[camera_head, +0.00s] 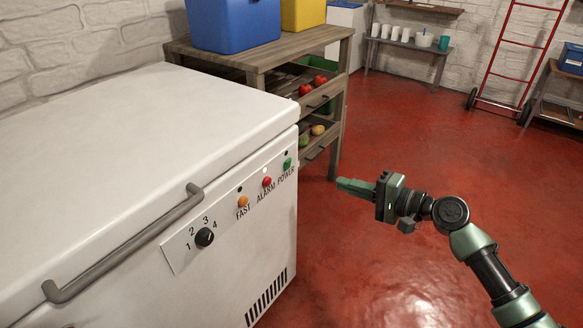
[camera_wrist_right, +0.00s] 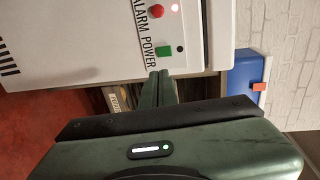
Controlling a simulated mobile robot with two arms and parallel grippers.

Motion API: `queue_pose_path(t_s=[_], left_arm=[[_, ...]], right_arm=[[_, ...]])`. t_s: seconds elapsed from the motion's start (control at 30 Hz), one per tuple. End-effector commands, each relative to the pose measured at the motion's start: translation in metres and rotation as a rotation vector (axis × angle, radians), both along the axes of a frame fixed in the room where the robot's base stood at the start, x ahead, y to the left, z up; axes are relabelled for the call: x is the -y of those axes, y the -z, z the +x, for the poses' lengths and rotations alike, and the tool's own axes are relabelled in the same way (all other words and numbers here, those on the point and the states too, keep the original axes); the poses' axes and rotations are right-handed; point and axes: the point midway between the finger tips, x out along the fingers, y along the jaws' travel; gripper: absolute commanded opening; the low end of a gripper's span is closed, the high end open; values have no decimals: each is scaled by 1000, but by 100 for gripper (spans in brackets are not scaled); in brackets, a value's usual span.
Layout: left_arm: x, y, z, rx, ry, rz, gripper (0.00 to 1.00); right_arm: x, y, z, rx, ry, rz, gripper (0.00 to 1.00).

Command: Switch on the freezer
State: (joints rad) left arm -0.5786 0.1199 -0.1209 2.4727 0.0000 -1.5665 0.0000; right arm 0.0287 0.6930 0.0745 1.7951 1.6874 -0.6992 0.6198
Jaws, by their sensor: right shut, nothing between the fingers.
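The white chest freezer (camera_head: 120,130) stands at the left with its lid closed. Its front panel carries a green POWER button (camera_head: 287,163), a red ALARM button (camera_head: 267,182), an orange FAST button (camera_head: 243,201) and a black dial (camera_head: 205,237). My right gripper (camera_head: 342,185) is to the right of the panel, apart from it, with its fingers shut and empty. In the right wrist view the shut fingertips (camera_wrist_right: 160,76) appear just below the green POWER button (camera_wrist_right: 163,51). My left gripper is out of view.
A wooden shelf table (camera_head: 300,46) with a blue cooler (camera_head: 232,22), a yellow box (camera_head: 302,14) and produce drawers stands beyond the freezer. A red hand truck (camera_head: 520,50) leans at the back right. The red floor (camera_head: 400,130) between is clear.

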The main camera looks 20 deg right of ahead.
Motion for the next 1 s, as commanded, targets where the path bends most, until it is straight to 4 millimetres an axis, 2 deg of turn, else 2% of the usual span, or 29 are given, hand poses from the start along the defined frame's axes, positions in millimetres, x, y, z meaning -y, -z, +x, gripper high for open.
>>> queue_pose_path(t_s=[0.47,0.63,1.0], left_arm=[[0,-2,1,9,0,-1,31],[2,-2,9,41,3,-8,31],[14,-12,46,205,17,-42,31]], right_arm=[[-5,-2,5,3,-3,7,0],[-21,1,25,6,-4,8,0],[-68,11,85,5,-5,7,0]])
